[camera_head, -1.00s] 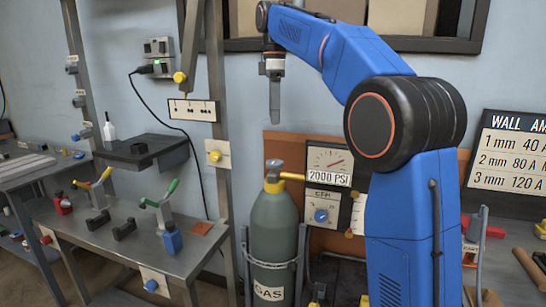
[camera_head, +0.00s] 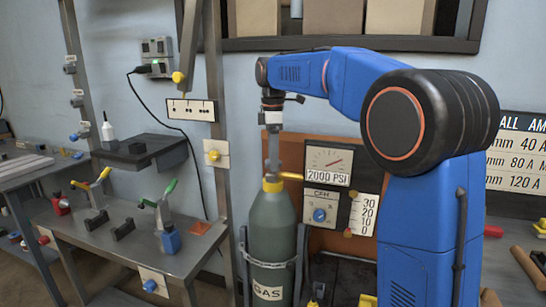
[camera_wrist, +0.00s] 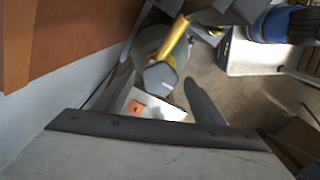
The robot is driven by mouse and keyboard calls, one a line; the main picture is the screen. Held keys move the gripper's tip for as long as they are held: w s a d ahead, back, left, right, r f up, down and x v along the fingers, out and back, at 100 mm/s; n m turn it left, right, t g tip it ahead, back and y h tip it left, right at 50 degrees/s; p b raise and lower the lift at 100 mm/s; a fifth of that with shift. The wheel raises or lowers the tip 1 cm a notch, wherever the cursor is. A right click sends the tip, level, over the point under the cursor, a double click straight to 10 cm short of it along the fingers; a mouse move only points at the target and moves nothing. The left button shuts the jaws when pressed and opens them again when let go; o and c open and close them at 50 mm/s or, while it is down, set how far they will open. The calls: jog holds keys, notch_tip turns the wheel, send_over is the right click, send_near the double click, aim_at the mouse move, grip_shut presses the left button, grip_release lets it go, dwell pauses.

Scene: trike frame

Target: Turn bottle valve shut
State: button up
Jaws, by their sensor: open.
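The grey-green gas bottle (camera_head: 272,225) stands upright in its holder, with a brass collar and a brass side pipe (camera_head: 291,177) at its top. My gripper (camera_head: 272,166) points straight down over the bottle top, and its fingers cover the valve knob in the head view. In the wrist view the grey valve knob (camera_wrist: 160,78) sits at the end of the brass valve body (camera_wrist: 173,38), between my two spread dark fingers. My gripper is open. I cannot tell whether a finger touches the knob.
A gauge panel (camera_head: 328,165) reading 2000 PSI stands right behind the bottle, with a flow scale (camera_head: 365,213) beside it. A steel post (camera_head: 228,180) rises on the left. A metal bench (camera_head: 110,240) with clamps stands further left.

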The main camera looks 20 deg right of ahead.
jog(key=shift+f, duration=0.1)
jog(key=c, duration=1.1)
jog(key=shift+o, duration=0.3)
